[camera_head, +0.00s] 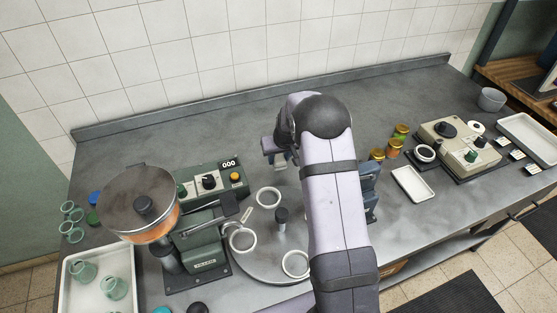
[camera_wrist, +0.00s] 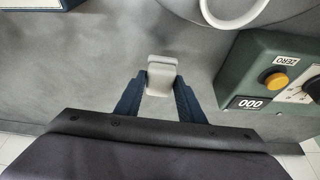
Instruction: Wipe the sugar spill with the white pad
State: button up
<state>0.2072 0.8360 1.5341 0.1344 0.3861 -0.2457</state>
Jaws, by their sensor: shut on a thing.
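My gripper (camera_wrist: 159,88) shows in the wrist view with its two dark blue fingers shut on a pale white pad (camera_wrist: 162,66). The pad sticks out past the fingertips, above the grey worktop. In the head view the pad (camera_head: 281,166) shows small at the left of my arm, behind the round turntable, and my arm hides part of the gripper. I cannot tell whether the pad touches the worktop. I cannot make out the sugar spill in either view; my arm covers part of the worktop.
A green control box (camera_head: 213,185) with a 000 display and a filling machine (camera_head: 142,204) stand left of the gripper. A turntable (camera_head: 262,264) with white rings is in front. Filled jars (camera_head: 394,147), a white tray (camera_head: 413,184) and a beige machine (camera_head: 460,142) stand right.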

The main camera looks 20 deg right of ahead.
jog(key=shift+r+p, duration=0.9)
jog(key=shift+r, duration=0.9)
